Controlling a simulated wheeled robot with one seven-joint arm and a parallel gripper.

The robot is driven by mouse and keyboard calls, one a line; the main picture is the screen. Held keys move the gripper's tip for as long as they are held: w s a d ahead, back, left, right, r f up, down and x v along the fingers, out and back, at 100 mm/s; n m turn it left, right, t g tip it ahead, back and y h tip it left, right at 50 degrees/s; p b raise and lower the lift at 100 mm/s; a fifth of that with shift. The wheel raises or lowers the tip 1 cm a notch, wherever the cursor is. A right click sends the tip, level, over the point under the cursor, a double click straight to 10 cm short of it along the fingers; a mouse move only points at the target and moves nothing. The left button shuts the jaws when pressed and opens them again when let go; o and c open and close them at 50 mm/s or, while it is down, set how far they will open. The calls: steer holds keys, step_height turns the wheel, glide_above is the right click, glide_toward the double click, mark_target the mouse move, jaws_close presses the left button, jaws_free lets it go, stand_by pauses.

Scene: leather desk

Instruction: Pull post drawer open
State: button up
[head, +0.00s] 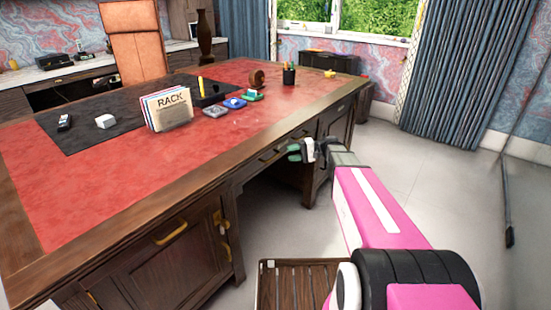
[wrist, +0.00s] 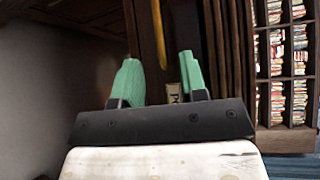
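The big wooden desk (head: 235,172) has drawers along its front edge. A brass handle (head: 272,153) on a front drawer shows just left of my gripper (head: 294,151) in the head view. In the wrist view my gripper (wrist: 158,62) has its two green fingers apart, with nothing held between them. A thin brass handle (wrist: 158,32) stands ahead in the gap between the fingers, apparently not gripped. I cannot tell which drawer is the post drawer.
The desk's left cabinet has a brass handle (head: 171,233). A slatted wooden piece (head: 300,285) stands on the floor before the desk. A rack of papers (head: 170,110) sits on the red desktop. Shelves of books or papers (wrist: 285,65) fill the wrist view's right.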

mark_target(276, 156)
steer(key=a, duration=0.5)
steer(key=s+a+f, duration=0.1)
steer(key=a, duration=0.2)
jaws_close()
